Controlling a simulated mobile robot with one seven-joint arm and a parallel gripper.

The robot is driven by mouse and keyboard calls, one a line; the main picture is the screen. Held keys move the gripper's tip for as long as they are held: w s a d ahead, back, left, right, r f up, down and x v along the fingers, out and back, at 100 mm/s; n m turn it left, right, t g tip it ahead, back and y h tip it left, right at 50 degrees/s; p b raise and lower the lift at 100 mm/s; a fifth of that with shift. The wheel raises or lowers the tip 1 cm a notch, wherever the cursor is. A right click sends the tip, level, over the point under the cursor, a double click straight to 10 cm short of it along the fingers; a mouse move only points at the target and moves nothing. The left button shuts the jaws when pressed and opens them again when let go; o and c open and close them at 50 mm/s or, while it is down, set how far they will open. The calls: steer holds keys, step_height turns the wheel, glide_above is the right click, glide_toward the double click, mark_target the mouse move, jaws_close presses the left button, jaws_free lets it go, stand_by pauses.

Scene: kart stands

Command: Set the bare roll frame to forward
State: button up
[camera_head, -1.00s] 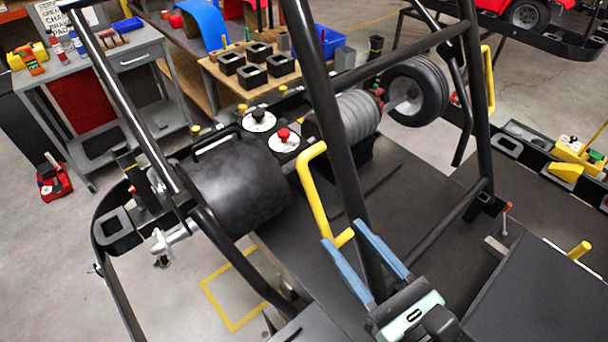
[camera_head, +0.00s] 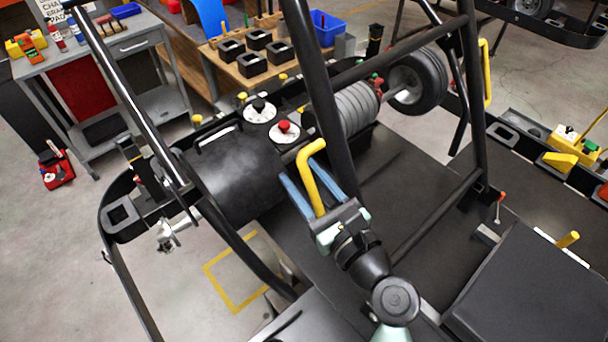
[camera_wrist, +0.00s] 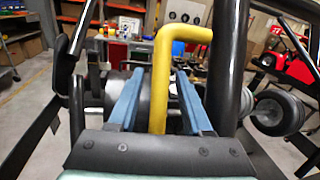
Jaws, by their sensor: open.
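The roll frame of bare black tubes (camera_head: 322,110) rises from the dark kart floor and shows no panel on it. A bent yellow handle (camera_head: 311,165) is fixed to its near upright. My gripper (camera_head: 309,170) is open, its two blue fingers on either side of the handle. In the wrist view the yellow handle (camera_wrist: 159,85) stands between the fingers of my gripper (camera_wrist: 160,72), with gaps showing on both sides. Whether a finger touches it I cannot tell. The handle's lower end is hidden behind my gripper.
A black cylinder (camera_head: 232,175) lies left of the handle, with a red-knobbed dial (camera_head: 285,132) behind it. Another yellow handle (camera_head: 487,72) is on the right upright. Black tubes cross close around my arm. A grey workbench (camera_head: 95,60) stands at the back left.

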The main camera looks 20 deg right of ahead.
jaws_close()
stand_by(1.3)
